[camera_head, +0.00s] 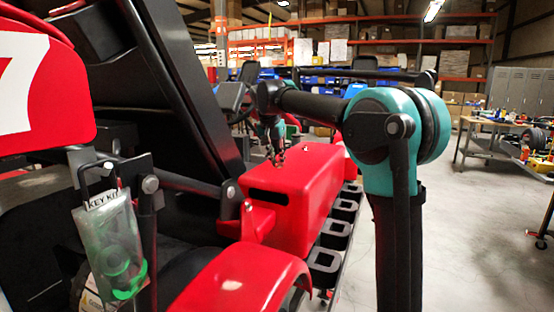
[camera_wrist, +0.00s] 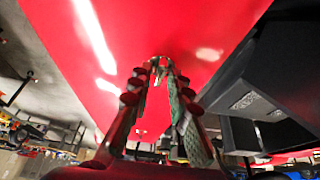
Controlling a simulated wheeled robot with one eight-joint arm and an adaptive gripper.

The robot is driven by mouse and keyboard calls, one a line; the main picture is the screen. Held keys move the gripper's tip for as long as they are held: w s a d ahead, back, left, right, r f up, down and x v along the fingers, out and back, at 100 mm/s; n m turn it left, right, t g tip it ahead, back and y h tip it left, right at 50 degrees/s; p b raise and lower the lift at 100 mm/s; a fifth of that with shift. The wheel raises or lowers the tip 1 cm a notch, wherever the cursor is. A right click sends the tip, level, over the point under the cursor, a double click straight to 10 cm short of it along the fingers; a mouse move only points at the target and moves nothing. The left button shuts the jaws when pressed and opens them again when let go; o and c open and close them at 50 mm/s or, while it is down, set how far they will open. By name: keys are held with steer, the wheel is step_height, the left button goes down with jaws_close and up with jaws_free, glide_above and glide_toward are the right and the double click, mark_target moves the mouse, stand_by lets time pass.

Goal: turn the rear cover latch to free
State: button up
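The red cover (camera_head: 310,195) is a long box-like housing with a dark slot in its near end. My gripper (camera_head: 278,160) points down at its upper surface, with the fingertips at or just above it. In the wrist view the red surface fills the upper middle, and my gripper (camera_wrist: 159,68) reaches toward it with its fingertips close together. A small pale piece shows between the tips; I cannot tell whether it is a latch or is gripped. A small dark and light fitting (camera_head: 306,149) sits on the cover's top, right of my gripper; its turn position is too small to read.
A clear key-kit pouch (camera_head: 110,245) hangs at the left front. A black slanted panel (camera_head: 185,90) rises left of the cover. Black open blocks (camera_head: 325,262) line its right side. A workbench (camera_head: 490,145) stands at far right, with open floor before it.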

jaws_close()
steer(key=n, duration=0.1)
steer(key=n+y, duration=0.1)
steer(key=n, duration=0.1)
steer(key=shift+d+n+y, duration=0.25)
steer(key=shift+n+y, duration=0.05)
steer(key=shift+n, duration=0.1)
steer(key=n+y, duration=0.1)
steer(key=n, duration=0.3)
steer(key=shift+d+n+y, duration=0.2)
steer(key=shift+n+y, duration=0.1)
steer(key=shift+y, duration=0.1)
steer(key=n+g+y, duration=0.1)
steer(key=n, duration=0.3)
steer(key=shift+w+d, duration=0.15)
steer(key=n, duration=0.2)
steer(key=n+g+y, duration=0.1)
steer(key=n, duration=0.2)
steer(key=shift+w+y, duration=0.1)
steer(key=shift+y, duration=0.2)
steer(key=shift+d+n+g, duration=0.1)
steer(key=shift+n+g, duration=0.2)
steer(key=shift+n, duration=0.1)
steer(key=shift+o, duration=2)
jaws_free()
